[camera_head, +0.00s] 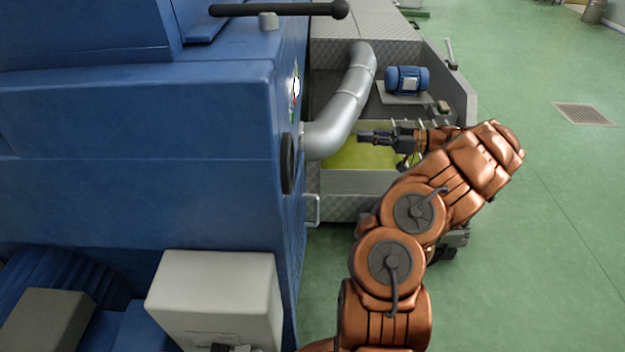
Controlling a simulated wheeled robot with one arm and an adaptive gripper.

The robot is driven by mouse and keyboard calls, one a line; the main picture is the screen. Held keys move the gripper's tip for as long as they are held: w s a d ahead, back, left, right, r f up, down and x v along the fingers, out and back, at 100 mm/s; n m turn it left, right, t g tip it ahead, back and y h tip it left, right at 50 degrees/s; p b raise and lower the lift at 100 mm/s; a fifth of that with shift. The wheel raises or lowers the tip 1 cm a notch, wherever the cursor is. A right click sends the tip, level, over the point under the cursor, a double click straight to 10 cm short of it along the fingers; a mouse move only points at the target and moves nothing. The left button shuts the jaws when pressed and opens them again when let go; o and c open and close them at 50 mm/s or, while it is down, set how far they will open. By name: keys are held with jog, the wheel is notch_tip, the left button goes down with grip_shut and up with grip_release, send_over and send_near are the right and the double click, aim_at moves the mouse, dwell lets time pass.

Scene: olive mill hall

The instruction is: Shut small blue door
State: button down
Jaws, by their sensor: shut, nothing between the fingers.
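A large blue machine (140,160) fills the left of the head view. No small blue door can be made out for certain; the machine's right-hand face is seen almost edge-on, so a door there would be mostly hidden. A dark round wheel or knob (288,163) stands out from that face. My gripper (362,136) is shut and empty. It points left, over the yellow-green contents of a metal trough, to the right of the machine face and apart from it.
A silver pipe (350,100) runs from the blue machine beside my gripper. A metal trough (360,183) and a blue motor (407,80) lie beyond. A black lever (280,9) tops the machine. A grey box (215,295) stands front left.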

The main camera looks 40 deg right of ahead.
jog(key=b, duration=0.8)
send_near(303, 162)
jog(key=x, duration=0.2)
jog(key=b+x, duration=0.1)
jog(key=x, duration=0.4)
jog(key=shift+w+d+f+b, duration=0.2)
jog(key=shift+w+f+b, duration=0.05)
jog(key=shift+w+b, duration=0.1)
jog(key=shift+w, duration=0.1)
